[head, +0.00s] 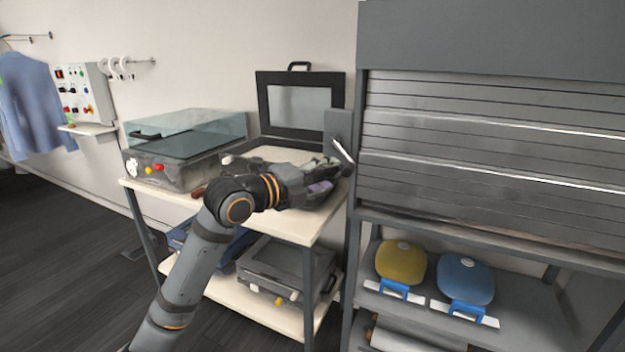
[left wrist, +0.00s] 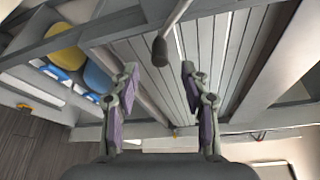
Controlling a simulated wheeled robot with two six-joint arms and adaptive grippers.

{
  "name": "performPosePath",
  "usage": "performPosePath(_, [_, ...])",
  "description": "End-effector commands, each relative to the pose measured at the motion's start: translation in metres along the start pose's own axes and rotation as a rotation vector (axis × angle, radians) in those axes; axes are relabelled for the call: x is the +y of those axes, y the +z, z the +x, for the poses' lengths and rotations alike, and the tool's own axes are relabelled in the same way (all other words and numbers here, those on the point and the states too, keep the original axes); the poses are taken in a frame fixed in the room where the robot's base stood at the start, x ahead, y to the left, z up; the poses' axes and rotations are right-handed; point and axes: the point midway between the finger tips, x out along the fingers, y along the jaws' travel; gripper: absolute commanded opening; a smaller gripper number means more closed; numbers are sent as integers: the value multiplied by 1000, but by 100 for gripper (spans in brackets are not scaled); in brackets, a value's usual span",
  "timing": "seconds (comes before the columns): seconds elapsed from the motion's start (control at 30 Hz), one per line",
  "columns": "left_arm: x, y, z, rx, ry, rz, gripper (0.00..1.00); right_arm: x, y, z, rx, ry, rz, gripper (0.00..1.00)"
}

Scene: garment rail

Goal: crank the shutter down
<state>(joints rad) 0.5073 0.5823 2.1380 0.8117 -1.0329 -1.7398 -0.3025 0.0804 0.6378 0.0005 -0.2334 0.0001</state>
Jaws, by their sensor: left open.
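The grey slatted shutter (head: 490,150) covers the upper part of the rack at the right in the head view. Its lower end is close above a grey ledge. The crank (head: 343,150) comes out of a grey box (head: 338,122) on the rack's left post. In the left wrist view the crank shows as a pale rod with a dark knob (left wrist: 160,52). My left gripper (head: 322,173) is open in front of the crank. In the left wrist view the knob appears between the left gripper's fingertips (left wrist: 159,70); contact cannot be told. My right gripper is not in view.
A bench (head: 285,222) left of the rack bears a clear-lidded machine (head: 180,150) and an open-lidded case (head: 300,105). Yellow (head: 401,262) and blue (head: 465,280) rounded items sit on the shelf under the shutter. Dark floor (head: 75,270) is clear at left.

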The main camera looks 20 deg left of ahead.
Motion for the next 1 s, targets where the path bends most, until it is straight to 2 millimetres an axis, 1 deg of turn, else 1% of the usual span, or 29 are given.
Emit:
performPosePath(0.03, [1,1,-8,-2,5,8,46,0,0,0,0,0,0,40])
performPosePath(0.1, [1,-2,-18,3,7,10,46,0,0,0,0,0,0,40])
performPosePath(0.23, [2,3,-30,-10,4,8,46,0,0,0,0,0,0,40])
performPosePath(0.4, [1,2,-40,-7,2,5,46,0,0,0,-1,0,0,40])
performPosePath(0.6, [0,-2,-46,4,3,0,46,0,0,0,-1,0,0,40])
performPosePath(0.9, [0,-2,-46,6,1,-2,46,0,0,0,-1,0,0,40])
performPosePath(0.97, [-2,-2,-46,6,-2,-12,46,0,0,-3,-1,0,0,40])
performPosePath(1.0, [-5,-1,-44,6,-8,-38,46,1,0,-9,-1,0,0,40])
